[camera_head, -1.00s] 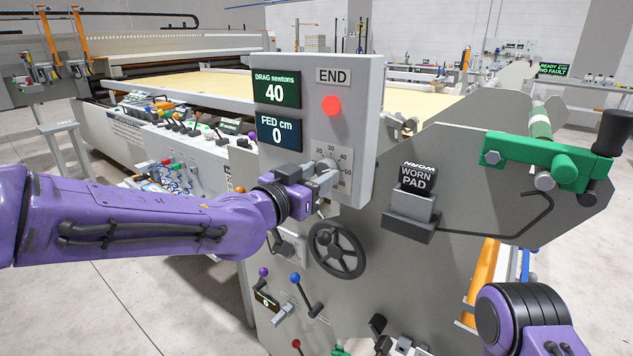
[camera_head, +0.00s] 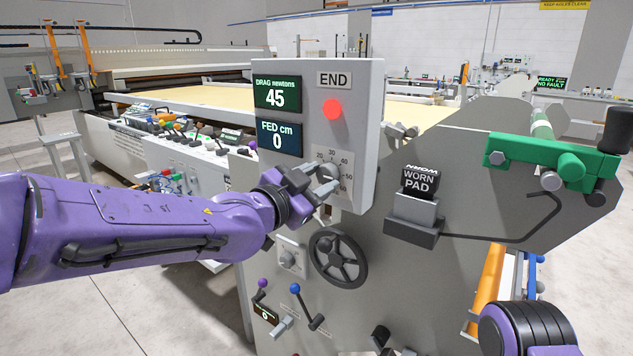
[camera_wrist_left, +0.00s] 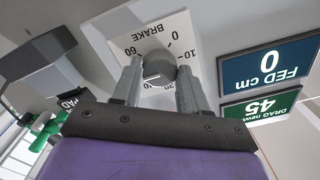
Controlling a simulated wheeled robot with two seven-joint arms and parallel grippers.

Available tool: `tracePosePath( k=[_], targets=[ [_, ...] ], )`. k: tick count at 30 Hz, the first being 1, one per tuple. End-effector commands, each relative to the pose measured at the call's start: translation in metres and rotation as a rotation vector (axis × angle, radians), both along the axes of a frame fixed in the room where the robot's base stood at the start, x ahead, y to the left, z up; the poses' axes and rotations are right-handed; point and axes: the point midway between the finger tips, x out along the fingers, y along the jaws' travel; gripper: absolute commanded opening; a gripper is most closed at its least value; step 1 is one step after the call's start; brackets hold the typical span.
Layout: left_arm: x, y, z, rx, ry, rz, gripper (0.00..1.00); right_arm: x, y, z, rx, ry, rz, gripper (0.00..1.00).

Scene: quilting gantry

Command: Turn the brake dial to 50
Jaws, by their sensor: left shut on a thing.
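The brake dial (camera_head: 326,172) is a grey knob on a white scale plate, low on the grey control panel (camera_head: 352,110). My left gripper (camera_head: 322,182) is shut on the knob. In the left wrist view, its two fingers (camera_wrist_left: 155,88) sit on either side of the brake dial (camera_wrist_left: 158,70), and the word BRAKE shows upside down. The gripper hides part of the scale. The green drag display (camera_head: 277,94) reads 45 newtons; it also shows in the left wrist view (camera_wrist_left: 260,107). My right gripper is not in view; only part of my right arm shows.
The blue display (camera_head: 279,138) reads FED cm 0. A red lamp (camera_head: 332,109) sits under the END label. A black handwheel (camera_head: 338,257) and small levers are below the panel.

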Motion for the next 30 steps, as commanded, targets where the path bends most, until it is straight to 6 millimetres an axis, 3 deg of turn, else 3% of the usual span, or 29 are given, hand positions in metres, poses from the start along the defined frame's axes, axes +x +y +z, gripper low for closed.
tracePosePath(
  k=[8, 9, 11, 22, 25, 30],
  targets=[
    [0.0, 0.001, -0.002, 0.002, 0.003, 0.001, 0.13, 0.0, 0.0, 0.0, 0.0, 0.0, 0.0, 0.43],
    [0.0, 0.001, -0.002, 0.002, 0.003, 0.001, 0.5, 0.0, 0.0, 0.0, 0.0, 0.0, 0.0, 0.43],
    [0.0, 0.0, -0.002, 0.002, 0.003, 0.001, 0.69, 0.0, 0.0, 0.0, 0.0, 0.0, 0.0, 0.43],
    [-0.005, 0.004, -0.001, 0.0, 0.001, 0.001, 0.69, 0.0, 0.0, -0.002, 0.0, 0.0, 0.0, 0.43],
    [-0.02, 0.016, -0.002, -0.002, 0.0, 0.002, 0.69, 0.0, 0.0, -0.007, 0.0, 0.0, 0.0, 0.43],
    [-0.049, 0.037, 0.005, -0.011, 0.008, 0.0, 0.69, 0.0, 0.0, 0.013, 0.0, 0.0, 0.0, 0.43]
  ],
)
